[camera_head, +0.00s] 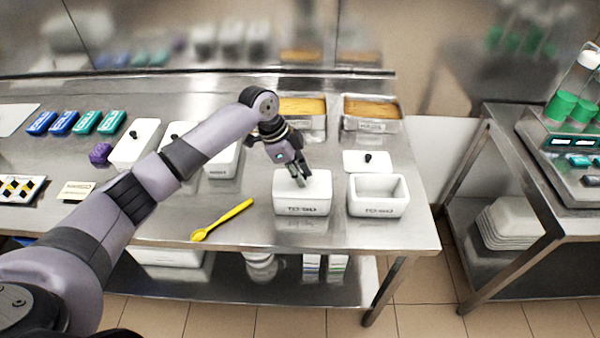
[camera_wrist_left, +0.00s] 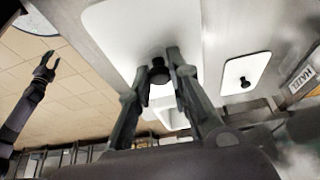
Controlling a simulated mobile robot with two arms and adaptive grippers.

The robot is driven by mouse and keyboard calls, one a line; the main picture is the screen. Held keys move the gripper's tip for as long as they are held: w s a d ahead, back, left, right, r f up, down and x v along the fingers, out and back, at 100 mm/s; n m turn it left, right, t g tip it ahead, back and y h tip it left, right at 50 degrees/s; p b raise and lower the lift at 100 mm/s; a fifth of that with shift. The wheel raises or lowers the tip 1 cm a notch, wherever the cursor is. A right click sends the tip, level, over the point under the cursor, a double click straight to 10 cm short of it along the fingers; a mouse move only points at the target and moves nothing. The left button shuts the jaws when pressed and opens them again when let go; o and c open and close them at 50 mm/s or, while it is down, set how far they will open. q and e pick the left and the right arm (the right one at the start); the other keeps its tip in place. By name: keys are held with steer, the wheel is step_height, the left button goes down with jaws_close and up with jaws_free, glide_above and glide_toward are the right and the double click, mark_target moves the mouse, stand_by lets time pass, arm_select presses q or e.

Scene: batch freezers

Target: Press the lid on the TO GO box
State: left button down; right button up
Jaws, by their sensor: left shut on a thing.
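A white TO GO box (camera_head: 302,207) stands near the front right of the steel table, its label facing front. A white lid (camera_head: 316,179) covers its top; whether it is fully seated I cannot tell. My left gripper (camera_head: 300,182) reaches down onto this lid. In the left wrist view, my left gripper (camera_wrist_left: 158,72) is shut on the lid's black knob (camera_wrist_left: 159,64), a finger on each side. My right gripper (camera_wrist_left: 45,68) shows only in the left wrist view, open, empty and away from the box.
A second TO GO box (camera_head: 378,210) stands open to the right, with its lid (camera_head: 382,162) lying behind it. A yellow spoon (camera_head: 222,219) lies to the left. Filled trays (camera_head: 371,126) stand at the back. The table's front edge is close.

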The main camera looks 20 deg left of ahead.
arm_select(q)
steer(key=shift+p, duration=0.35)
stand_by(0.6)
steer(key=c, duration=1.4)
jaws_free()
steer(key=shift+o, duration=0.5)
steer(key=o, duration=0.4)
steer(key=shift+c, duration=0.2)
steer(key=shift+r+p, duration=3.45)
steer(key=shift+r, duration=0.05)
